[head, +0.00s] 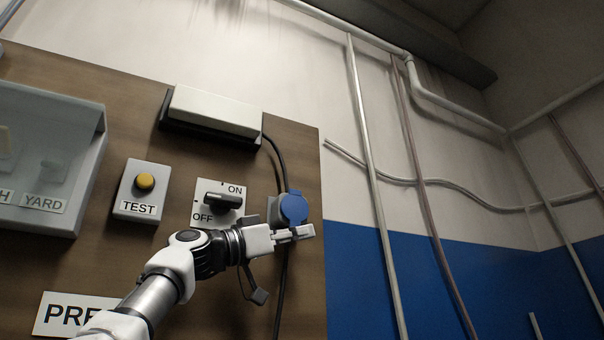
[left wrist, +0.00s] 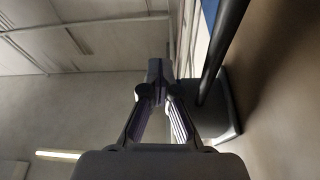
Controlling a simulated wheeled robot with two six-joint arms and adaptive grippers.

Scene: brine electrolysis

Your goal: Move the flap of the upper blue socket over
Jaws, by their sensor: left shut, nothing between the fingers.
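One blue socket shows in the head view, at the right edge of the brown board. Its round blue flap (head: 293,208) faces out, and whether it is open or closed is hard to tell. The socket's grey body is partly hidden by my left gripper (head: 311,231). My left gripper is shut and empty, with its fingertips just below the blue flap; whether they touch it cannot be told. In the left wrist view the fingers (left wrist: 154,75) meet at their tips with nothing between them. My right gripper is not in view.
An ON/OFF switch (head: 222,199) and a TEST box (head: 143,191) with a yellow button are left of the socket. A white box (head: 216,112) sits above, with a black cable (head: 276,158) running down past the socket. The wall at right carries pipes (head: 376,190).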

